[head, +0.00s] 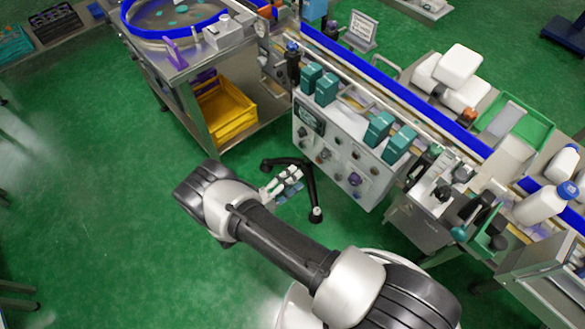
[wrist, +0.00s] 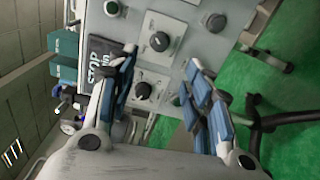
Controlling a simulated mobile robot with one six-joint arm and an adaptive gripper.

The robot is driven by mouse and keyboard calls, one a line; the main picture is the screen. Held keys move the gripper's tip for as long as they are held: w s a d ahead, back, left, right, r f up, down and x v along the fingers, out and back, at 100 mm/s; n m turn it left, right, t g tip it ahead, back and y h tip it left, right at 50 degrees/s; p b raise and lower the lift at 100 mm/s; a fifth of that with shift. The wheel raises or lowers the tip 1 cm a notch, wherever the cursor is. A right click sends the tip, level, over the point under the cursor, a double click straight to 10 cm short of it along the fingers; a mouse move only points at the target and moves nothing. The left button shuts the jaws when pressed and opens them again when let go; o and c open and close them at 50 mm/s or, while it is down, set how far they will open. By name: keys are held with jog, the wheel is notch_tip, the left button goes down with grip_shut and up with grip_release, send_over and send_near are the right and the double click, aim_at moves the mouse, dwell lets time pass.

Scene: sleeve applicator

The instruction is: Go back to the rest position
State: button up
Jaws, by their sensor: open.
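My gripper (wrist: 162,100) shows in the wrist view with its two blue-padded fingers spread apart and nothing between them. Beyond the fingers is the front of the grey control panel (wrist: 175,25) with several dark knobs. In the head view my gripper (head: 287,184) is small and partly hidden by my arm, over the floor near a black stand foot. It is in front of and below the control panel (head: 338,150), apart from it as far as I can tell.
The conveyor (head: 400,85) with blue rails runs behind the panel. Teal boxes (head: 326,88) stand on the panel top. A yellow crate (head: 228,112) sits under the round feeder table (head: 170,60). Green floor (head: 90,190) at the left is clear.

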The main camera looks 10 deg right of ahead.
jog(key=s+d+r+m+g+y, duration=0.15)
jog(key=d+r+m+g, duration=0.35)
jog(key=r, duration=0.7)
jog(key=s+d+r+m+g+y, duration=0.15)
jog(key=d+r+g, duration=0.35)
jog(key=r, duration=0.8)
jog(key=s+r+m+t+y, duration=0.2)
jog(key=s+r+t+y, duration=0.2)
jog(key=s+r+y, duration=0.7)
jog(key=shift+s+a+r+y, duration=0.15)
jog(key=shift+s+r+y, duration=0.15)
jog(key=shift+s+r, duration=2.45)
jog(key=shift+s+f, duration=0.5)
jog(key=shift+f, duration=0.05)
